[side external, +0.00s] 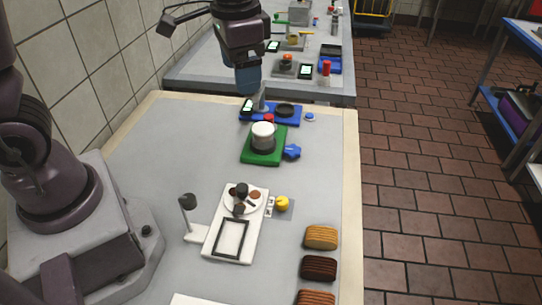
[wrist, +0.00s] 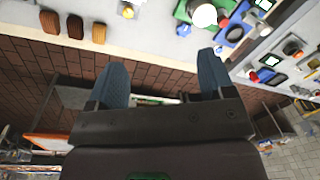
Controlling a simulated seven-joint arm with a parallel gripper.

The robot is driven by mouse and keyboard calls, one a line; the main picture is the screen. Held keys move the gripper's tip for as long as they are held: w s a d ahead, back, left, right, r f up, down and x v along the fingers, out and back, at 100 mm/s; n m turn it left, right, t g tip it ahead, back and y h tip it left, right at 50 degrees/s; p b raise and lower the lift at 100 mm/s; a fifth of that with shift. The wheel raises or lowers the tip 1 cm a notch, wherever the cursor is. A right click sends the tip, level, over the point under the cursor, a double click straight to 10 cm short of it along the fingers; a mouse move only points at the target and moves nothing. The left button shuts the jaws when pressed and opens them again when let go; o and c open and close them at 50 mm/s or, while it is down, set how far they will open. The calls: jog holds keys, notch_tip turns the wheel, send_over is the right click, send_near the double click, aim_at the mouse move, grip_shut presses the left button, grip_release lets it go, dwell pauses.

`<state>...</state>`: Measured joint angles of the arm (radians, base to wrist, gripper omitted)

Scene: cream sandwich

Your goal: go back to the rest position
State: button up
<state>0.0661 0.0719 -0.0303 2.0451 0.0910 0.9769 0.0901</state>
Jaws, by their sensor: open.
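My gripper (side external: 250,88) hangs over the far end of the grey worktable (side external: 150,165), above the blue device there, and looks empty. In the wrist view my gripper (wrist: 161,78) shows two blue fingers spread apart with nothing between them. The wrist view looks past the table edge to the brick floor. A white pot (side external: 263,136) stands on a green base (side external: 250,156) with a blue star-shaped knob (side external: 292,152). Three sandwich cookies lie at the near right: a tan one (side external: 321,237), a dark one (side external: 319,268) and a reddish-brown one (side external: 317,297).
A blue device (side external: 290,118) with a dark round top lies below my gripper. A white board (side external: 222,255) with a black frame and a round plate (side external: 256,193) is mid-table, beside a small lamp-like post (side external: 188,203) and a yellow knob (side external: 282,203). The table's left middle is clear.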

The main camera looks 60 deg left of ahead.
jog(key=s+a+r+n+t, duration=0.1)
jog(key=s+r+t, duration=0.1)
jog(key=s, duration=0.4)
jog(key=s+a+r+n+t, duration=0.1)
jog(key=s+r+t, duration=0.2)
jog(key=s, duration=0.4)
jog(key=shift+r+n+h, duration=0.3)
jog(key=shift+r+h, duration=0.1)
jog(key=shift+r, duration=0.45)
